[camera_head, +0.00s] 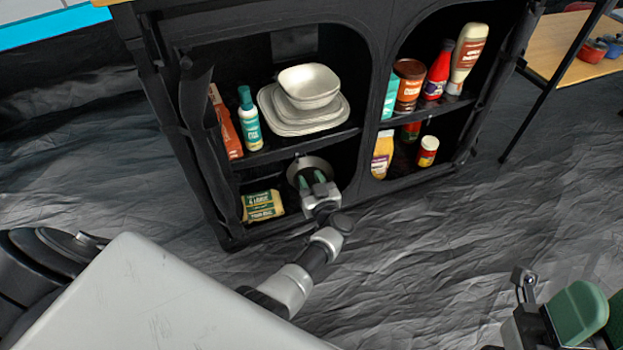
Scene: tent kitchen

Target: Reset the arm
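My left arm reaches from the bottom centre to the lower left compartment of the black cabinet (228,205). My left gripper (312,178) has two green fingers that stand apart, with no object seen between them. My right gripper (592,312) is at the bottom right corner, over the floor and away from the cabinet. Its green fingers are partly cut off by the frame edge, so its opening is unclear.
A yellow-green packet (263,206) lies left of my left gripper. White dishes (308,88) and a teal-capped bottle (249,120) stand on the shelf above. Several bottles and jars (409,85) fill the right compartments. A wooden table (556,45) stands at right. The crumpled dark floor is clear.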

